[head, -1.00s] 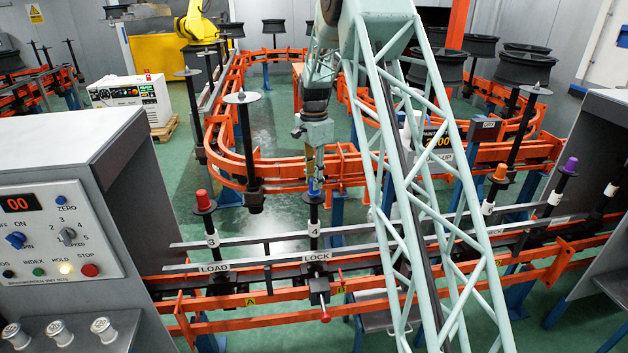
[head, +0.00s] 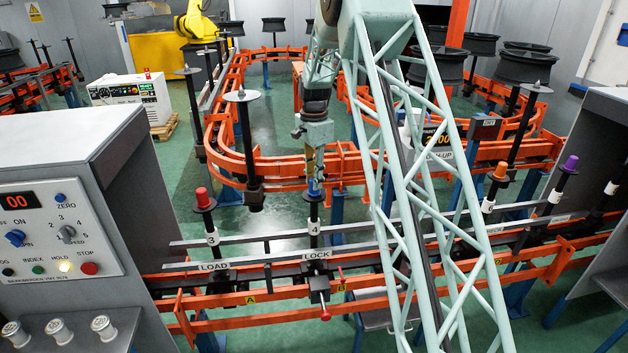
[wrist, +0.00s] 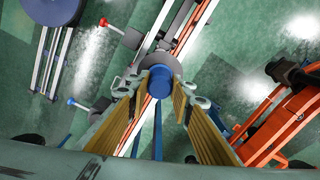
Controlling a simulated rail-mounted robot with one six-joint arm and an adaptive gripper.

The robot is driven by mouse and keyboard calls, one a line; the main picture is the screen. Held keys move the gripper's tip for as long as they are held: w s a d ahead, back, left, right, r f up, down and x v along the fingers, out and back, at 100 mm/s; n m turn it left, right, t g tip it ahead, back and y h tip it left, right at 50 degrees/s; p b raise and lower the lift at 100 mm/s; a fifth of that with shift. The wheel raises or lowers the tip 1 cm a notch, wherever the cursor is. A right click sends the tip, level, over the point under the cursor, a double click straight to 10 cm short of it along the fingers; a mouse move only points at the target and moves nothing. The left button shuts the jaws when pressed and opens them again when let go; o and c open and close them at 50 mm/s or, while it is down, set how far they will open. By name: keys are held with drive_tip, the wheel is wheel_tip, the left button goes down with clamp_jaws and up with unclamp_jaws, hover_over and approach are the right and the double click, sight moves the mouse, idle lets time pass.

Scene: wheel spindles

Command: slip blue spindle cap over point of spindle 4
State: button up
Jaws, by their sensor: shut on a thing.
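The blue spindle cap (wrist: 159,82) is between the fingertips of my gripper (wrist: 160,95) in the wrist view, with the grey disc (wrist: 150,66) of a spindle right behind it. In the head view the blue cap (head: 314,187) shows at the top of spindle 4 (head: 314,212), under my gripper (head: 315,180). My gripper points down and is shut on the cap. The cap looks in line with the spindle; the spindle's point is hidden, so I cannot tell how far the cap is over it.
Spindle 3 (head: 205,215) with a red cap (head: 203,197) stands to the left. Spindles with an orange cap (head: 499,171) and a purple cap (head: 571,163) stand to the right. The grey guide rails (head: 270,262) and orange conveyor frame (head: 255,298) run across below.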

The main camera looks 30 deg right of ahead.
drive_tip(key=shift+f, duration=0.25)
idle(0.5)
drive_tip(key=o, duration=0.9)
drive_tip(key=shift+r, duration=0.15)
wheel_tip(320, 180, up, 10)
drive_tip(key=shift+r, duration=0.85)
idle(0.6)
